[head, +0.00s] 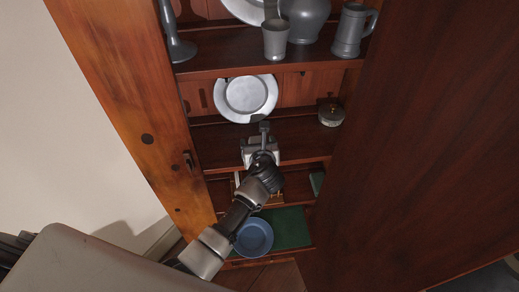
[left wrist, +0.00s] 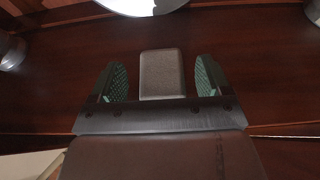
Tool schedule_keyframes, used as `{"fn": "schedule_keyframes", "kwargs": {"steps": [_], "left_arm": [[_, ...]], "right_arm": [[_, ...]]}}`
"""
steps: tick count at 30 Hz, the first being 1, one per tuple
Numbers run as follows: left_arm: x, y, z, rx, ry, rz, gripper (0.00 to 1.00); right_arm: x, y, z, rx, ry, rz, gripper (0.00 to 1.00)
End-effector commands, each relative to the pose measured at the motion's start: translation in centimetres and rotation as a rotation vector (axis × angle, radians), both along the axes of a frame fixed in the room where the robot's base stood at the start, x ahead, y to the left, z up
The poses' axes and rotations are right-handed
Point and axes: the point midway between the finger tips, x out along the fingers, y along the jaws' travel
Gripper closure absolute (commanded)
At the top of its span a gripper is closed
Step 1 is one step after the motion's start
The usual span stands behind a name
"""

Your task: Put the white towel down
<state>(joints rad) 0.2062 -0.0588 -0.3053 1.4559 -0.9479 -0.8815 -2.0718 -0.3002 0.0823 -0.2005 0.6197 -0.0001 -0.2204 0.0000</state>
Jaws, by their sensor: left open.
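My left gripper (head: 261,138) reaches into the cabinet at the middle shelf, below the standing pewter plate. In the left wrist view the two green-padded fingers (left wrist: 162,82) are spread apart. A pale grey, rounded flat block (left wrist: 162,74) lies between them on the dark wooden shelf, with visible gaps to both fingers. It may be the folded white towel, but I cannot tell for sure. No other towel-like cloth shows clearly. My arm hides part of the shelf in the head view. My right gripper is not in view.
The pewter plate (head: 246,96) leans at the back of the middle shelf (head: 308,133). A small round tin (head: 331,114) stands right. The upper shelf holds a cup (head: 275,40) and tankard (head: 352,30). Below are a blue bowl (head: 254,238) and green mat (head: 290,228). The cabinet door (head: 430,140) bounds the right.

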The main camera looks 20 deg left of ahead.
Motion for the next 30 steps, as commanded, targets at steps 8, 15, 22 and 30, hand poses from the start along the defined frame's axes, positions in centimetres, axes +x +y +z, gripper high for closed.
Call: {"fn": "schedule_keyframes", "kwargs": {"steps": [8, 15, 22, 30], "left_arm": [[-3.8, -1.8, 1.3, -0.004, -0.002, -0.002, 0.22], [-7.9, -3.7, 3.3, -0.005, -0.001, -0.002, 0.22], [-9.8, -4.6, 4.3, -0.002, 0.000, -0.001, 0.22], [-10.0, -4.7, 4.5, -0.001, 0.001, -0.001, 0.22]], "right_arm": [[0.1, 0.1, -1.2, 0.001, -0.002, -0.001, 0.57], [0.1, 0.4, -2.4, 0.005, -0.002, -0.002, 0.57], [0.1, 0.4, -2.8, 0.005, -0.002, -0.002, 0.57], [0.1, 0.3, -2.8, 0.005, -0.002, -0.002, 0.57]]}}
